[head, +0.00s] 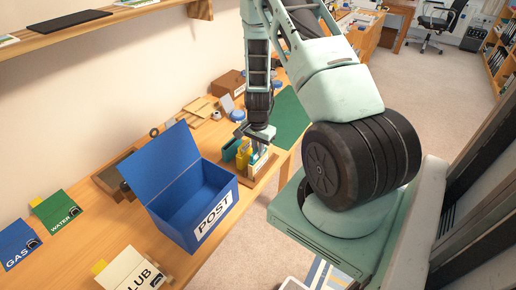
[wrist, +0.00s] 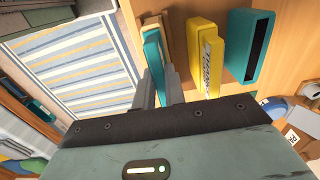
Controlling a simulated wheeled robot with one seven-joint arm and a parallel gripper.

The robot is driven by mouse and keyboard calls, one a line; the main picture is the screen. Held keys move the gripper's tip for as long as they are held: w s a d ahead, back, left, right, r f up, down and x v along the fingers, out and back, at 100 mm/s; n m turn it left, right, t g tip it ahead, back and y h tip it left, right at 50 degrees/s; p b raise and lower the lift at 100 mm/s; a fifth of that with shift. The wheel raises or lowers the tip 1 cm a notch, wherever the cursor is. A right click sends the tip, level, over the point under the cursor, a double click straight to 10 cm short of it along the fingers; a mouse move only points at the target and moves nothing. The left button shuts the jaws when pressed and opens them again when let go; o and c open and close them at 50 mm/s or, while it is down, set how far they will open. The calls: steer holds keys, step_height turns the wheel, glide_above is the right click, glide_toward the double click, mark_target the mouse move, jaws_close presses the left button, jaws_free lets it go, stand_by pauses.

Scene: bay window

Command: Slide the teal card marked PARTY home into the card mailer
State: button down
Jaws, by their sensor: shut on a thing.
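My gripper (wrist: 159,88) is shut on a thin teal card (wrist: 153,52), which stands edge-on between the fingers; no PARTY lettering can be read on it. To its right in the wrist view stands a yellow card or case (wrist: 202,55) with partly readable dark lettering. Further right is a teal case (wrist: 250,45) with a long dark slot facing up, apparently the card mailer. The held card is apart from that slot. In the head view my gripper (head: 260,136) is over the bench, with the yellow piece (head: 243,156) and teal case (head: 229,149) just left of it.
A blue open POST box (head: 197,205) with a raised lid stands close by on the wooden bench. GAS (head: 18,245) and WATER (head: 57,213) folders lie at the left. A green mat (head: 290,118) lies behind my gripper. A striped rug (wrist: 75,65) lies below the bench edge.

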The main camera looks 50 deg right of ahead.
steer(key=shift+f, duration=0.15)
steer(key=c, duration=1.4)
jaws_free()
step_height(320, 180, up, 17)
steer(key=shift+r+b, duration=0.2)
steer(key=shift+b, duration=0.8)
